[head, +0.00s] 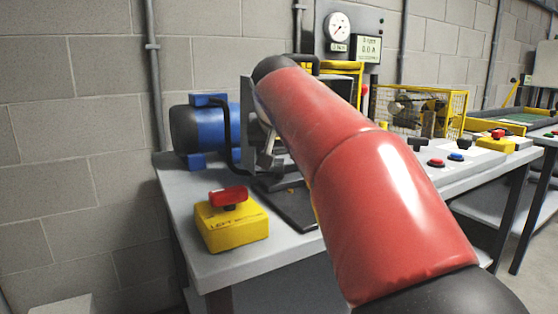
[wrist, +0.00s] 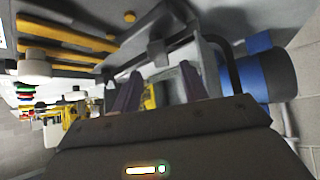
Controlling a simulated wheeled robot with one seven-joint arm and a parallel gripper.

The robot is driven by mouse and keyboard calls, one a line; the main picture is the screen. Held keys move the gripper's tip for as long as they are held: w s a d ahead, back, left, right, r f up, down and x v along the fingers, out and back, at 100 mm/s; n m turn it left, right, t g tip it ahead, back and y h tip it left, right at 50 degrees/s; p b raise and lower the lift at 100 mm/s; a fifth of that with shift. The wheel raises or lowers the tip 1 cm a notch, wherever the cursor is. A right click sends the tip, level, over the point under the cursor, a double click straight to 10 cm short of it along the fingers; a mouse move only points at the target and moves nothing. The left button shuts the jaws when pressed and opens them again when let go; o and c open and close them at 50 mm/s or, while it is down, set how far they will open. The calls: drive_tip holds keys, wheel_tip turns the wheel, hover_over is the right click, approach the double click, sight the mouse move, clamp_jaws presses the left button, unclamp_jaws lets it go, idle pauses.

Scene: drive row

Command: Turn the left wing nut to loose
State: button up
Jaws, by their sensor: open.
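My gripper (wrist: 158,84) shows in the wrist view, with its two dark fingers apart and a gap between them. A dark grey T-shaped piece (wrist: 158,50) lies just beyond the fingertips; it may be the left wing nut, but I cannot tell for sure. No contact between it and the fingers is clear. In the head view a small grey winged or lever-like piece (head: 268,158) shows beside the blue motor, partly behind my red arm. My gripper is hidden behind the arm in that view.
A blue motor (head: 196,130) stands at the bench's left end; it also shows in the wrist view (wrist: 262,70). A yellow box with a red switch (head: 231,222) sits at the front. A caged unit (head: 425,108) and several buttons are to the right.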

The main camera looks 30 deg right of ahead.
sight(279, 161)
drive_tip(key=shift+x, duration=2.3)
drive_tip(key=shift+c, duration=0.4)
clamp_jaws()
